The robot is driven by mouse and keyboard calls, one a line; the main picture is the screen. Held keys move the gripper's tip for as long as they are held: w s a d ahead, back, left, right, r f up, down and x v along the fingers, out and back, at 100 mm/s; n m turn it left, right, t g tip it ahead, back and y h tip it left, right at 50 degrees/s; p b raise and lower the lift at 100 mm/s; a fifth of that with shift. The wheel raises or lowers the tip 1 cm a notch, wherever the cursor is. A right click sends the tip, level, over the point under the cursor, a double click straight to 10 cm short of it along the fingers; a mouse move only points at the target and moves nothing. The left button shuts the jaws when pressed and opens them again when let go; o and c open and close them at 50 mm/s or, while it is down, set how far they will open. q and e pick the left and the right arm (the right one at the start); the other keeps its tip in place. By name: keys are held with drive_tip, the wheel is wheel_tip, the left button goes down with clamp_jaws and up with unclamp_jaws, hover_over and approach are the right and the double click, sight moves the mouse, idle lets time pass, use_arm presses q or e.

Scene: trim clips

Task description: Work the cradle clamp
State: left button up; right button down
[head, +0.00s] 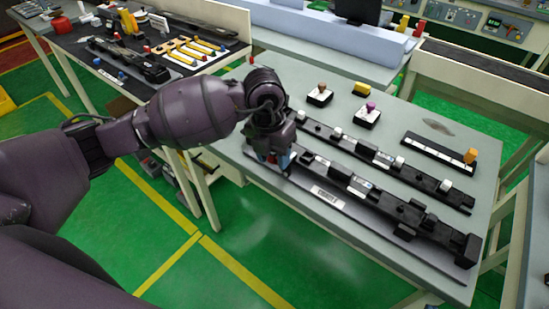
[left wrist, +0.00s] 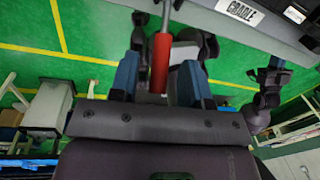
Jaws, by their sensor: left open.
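The cradle (head: 345,178) is a long black fixture on a grey base plate at the front of the table. Its "CRADLE" label (left wrist: 240,11) shows at the upper right of the left wrist view. My left gripper (head: 273,165) is at the fixture's left end, by the table's front edge. In the left wrist view its two blue fingers (left wrist: 157,82) are apart, with a red cylindrical handle (left wrist: 160,62) between them. A gap shows beside the handle; contact is not clear. The clamp's other parts are largely hidden by my gripper.
A second black rail (head: 420,180) lies behind the cradle. Button boxes (head: 368,115), a yellow block (head: 361,89) and a black strip with an orange piece (head: 440,150) stand farther back. Another bench (head: 160,30) with tools is at the upper left. Green floor is open in front.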

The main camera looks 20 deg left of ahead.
use_arm(q)
drive_tip(key=shift+f, duration=0.7)
clamp_jaws()
